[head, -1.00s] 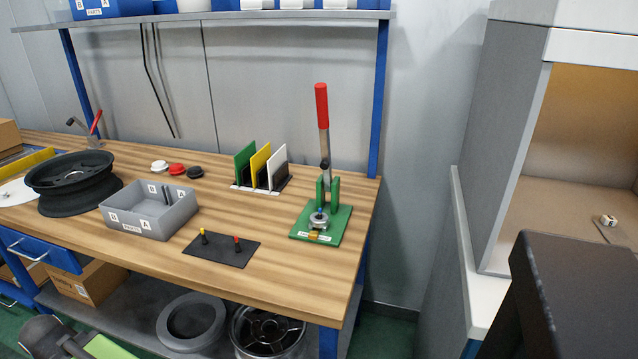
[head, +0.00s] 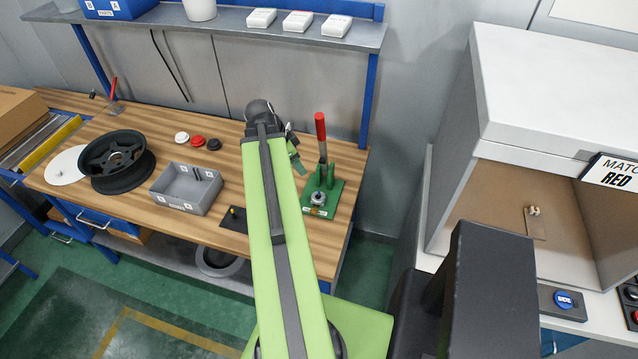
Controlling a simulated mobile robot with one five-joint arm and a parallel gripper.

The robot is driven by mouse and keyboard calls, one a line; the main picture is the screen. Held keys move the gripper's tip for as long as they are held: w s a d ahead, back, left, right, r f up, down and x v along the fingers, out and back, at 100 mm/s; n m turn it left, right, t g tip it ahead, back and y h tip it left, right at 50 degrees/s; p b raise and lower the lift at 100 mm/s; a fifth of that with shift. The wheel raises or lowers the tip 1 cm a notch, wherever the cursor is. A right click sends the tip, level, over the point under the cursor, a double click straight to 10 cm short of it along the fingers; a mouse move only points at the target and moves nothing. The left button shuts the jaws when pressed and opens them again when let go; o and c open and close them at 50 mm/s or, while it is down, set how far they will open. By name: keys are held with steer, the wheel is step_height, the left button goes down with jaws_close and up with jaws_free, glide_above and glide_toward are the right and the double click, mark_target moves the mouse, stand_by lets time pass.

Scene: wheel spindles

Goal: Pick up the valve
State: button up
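I cannot tell for sure which thing is the valve. A green fixture (head: 322,207) with a red-handled lever holds a small round metal part (head: 318,198). Small dark pieces (head: 196,174) stand in the grey bin (head: 175,200). A dark plate (head: 231,220) bears a small yellow-topped peg (head: 232,211); my green arm hides its right side. My gripper (head: 296,158) is partly seen beyond the arm's far end, over the back of the bench, left of the lever. Its fingers are too small and hidden to read.
A black wheel rim (head: 117,161) and white, red and black caps (head: 198,140) are on the wooden bench (head: 150,212). A shelf (head: 225,28) runs above. At right, an open cabinet (head: 500,205) holds a small pale part (head: 535,211) on a tan plate.

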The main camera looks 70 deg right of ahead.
steer(key=b, duration=1.2)
glide_toward(317, 198)
steer(key=shift+s+d+f, duration=0.1)
steer(key=shift+s+d, duration=0.4)
steer(key=shift+d, duration=0.05)
steer(key=shift+s+d, duration=0.1)
steer(key=b+x, duration=0.4)
steer(key=x, duration=0.1)
steer(key=shift+s+f+b, duration=0.1)
steer(key=shift+s+b, duration=0.05)
steer(key=shift+b, duration=0.2)
steer(key=shift+c, duration=0.3)
jaws_close()
